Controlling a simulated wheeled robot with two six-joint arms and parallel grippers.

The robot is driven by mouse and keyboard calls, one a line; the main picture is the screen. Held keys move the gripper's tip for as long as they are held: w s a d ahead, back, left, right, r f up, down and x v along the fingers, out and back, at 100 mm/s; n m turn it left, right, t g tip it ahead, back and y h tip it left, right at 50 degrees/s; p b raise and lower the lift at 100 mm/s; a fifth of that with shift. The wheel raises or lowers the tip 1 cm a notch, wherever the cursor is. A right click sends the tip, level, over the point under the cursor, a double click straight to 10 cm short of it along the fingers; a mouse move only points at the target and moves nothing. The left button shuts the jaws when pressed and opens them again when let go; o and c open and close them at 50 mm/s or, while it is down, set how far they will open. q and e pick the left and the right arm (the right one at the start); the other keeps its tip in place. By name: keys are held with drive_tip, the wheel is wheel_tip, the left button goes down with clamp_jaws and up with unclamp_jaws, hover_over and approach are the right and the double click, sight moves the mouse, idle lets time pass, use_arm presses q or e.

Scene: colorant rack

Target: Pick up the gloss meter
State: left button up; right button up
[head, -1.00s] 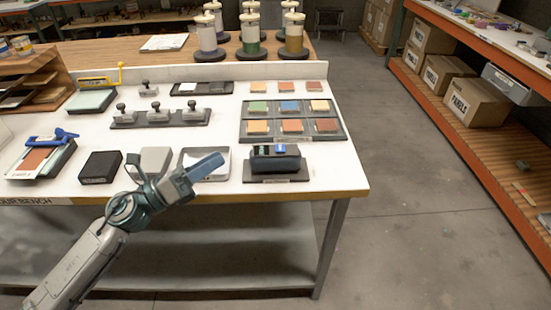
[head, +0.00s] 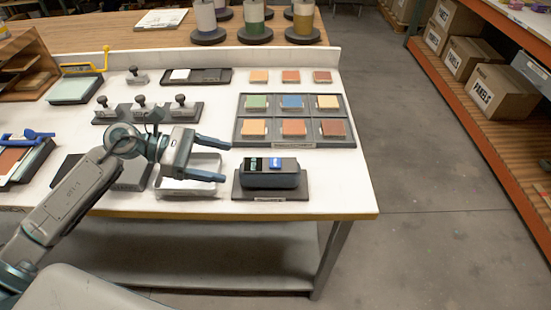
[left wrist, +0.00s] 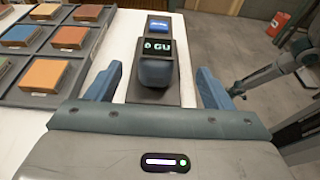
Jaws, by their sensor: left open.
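The gloss meter (head: 271,175) is a dark, rounded block with a small display and a blue label on top. It sits on a dark base plate (head: 243,192) near the bench's front right corner. My left gripper (head: 225,161) is open and empty, just left of the meter, fingers pointing at it. In the left wrist view the meter (left wrist: 157,70) shows its GU display and lies ahead, between the directions of the two spread fingers (left wrist: 158,85). Part of my right arm (left wrist: 290,75) shows at the right edge there; its jaw state is unclear.
A dark rack of colour tiles (head: 291,143) lies right behind the meter. A white tray (head: 180,190) is under my left gripper. Knobbed grey blocks (head: 185,111) stand behind my arm. The bench ends just right of the meter, with open floor beyond.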

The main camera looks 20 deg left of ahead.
sight(259, 165)
use_arm(q)
drive_tip(key=shift+d, duration=0.3)
drive_tip(key=shift+d+f+p, duration=0.1)
drive_tip(key=shift+d+p, duration=0.35)
drive_tip(key=shift+d, duration=0.65)
drive_tip(key=shift+w+d+f, duration=0.35)
drive_tip(key=shift+w+d, duration=0.05)
drive_tip(key=shift+d, duration=0.3)
drive_tip(key=shift+w+d+f+p, duration=0.1)
drive_tip(key=shift+d+p, duration=0.15)
drive_tip(key=shift+p, duration=0.1)
drive_tip(key=shift+d+f, duration=0.1)
drive_tip(key=shift+d, duration=0.2)
drive_tip(key=shift+w+d+p, duration=0.2)
drive_tip(key=shift+d+p, duration=0.05)
drive_tip(key=shift+p, duration=0.15)
drive_tip(key=p+x, duration=0.2)
drive_tip(key=x, duration=0.1)
drive_tip(key=shift+w+d, duration=0.2)
drive_tip(key=shift+w, duration=0.15)
drive_tip(key=shift+w+d+f, duration=0.15)
drive_tip(key=shift+d, duration=0.25)
use_arm(e)
drive_tip(key=s+r, duration=0.4)
drive_tip(key=shift+a+r, duration=0.1)
drive_tip(key=shift+w, duration=0.1)
use_arm(q)
drive_tip(key=c, duration=1.4)
use_arm(e)
drive_tip(key=shift+a, duration=0.35)
